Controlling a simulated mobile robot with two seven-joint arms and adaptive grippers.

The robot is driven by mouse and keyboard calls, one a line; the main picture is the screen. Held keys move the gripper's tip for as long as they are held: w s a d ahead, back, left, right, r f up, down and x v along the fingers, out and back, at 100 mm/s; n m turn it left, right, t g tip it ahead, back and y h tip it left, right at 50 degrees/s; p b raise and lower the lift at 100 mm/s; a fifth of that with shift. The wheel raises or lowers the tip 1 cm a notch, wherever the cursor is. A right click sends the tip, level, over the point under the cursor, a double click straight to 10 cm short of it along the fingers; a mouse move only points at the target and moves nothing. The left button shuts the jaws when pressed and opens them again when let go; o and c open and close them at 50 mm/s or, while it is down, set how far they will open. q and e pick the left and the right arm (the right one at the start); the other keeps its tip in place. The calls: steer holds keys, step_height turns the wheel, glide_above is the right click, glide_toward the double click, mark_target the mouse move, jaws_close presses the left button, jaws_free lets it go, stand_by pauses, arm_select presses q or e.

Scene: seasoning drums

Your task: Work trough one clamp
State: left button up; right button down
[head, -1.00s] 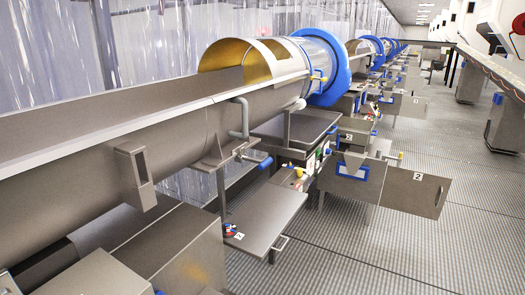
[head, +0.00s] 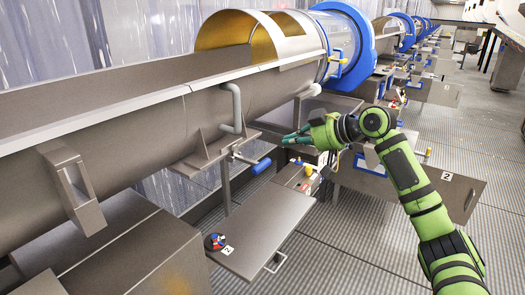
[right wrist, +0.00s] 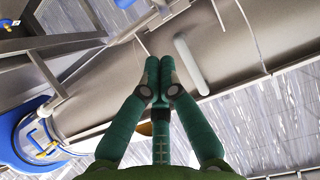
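A clamp lever with a blue handle (head: 261,166) sticks out from the bracket under the long steel trough (head: 150,140); a blue end also shows at the top of the right wrist view (right wrist: 126,3). A small yellow-handled clamp (head: 335,56) is on the clear drum section beside the blue ring; it also shows in the right wrist view (right wrist: 47,148). My right gripper (head: 286,138) points left, to the right of and above the blue handle in the picture. Its green fingers (right wrist: 160,62) converge with nothing visible between them; their opening is unclear. My left gripper is out of view.
A steel door or lid (head: 255,235) stands out low in front, with a red and blue switch (head: 215,242) by it. An open panel marked 2 (head: 457,190) is behind my right arm. Grated floor (head: 350,255) is free at the right.

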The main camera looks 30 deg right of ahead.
steer(key=r, duration=0.2)
steer(key=p, duration=0.5)
glide_above(263, 166)
steer(key=f, duration=0.4)
steer(key=shift+w+a+f, duration=0.1)
steer(key=shift+w, duration=0.1)
steer(key=f, duration=0.1)
steer(key=f+p, duration=0.1)
steer(key=f, duration=0.1)
steer(key=shift+s+f, duration=0.2)
steer(key=shift+f, duration=0.1)
steer(key=shift+s+d+f+p, duration=0.2)
steer(key=shift+f+p, duration=0.1)
steer(key=shift+f, duration=0.2)
steer(key=shift+w, duration=0.1)
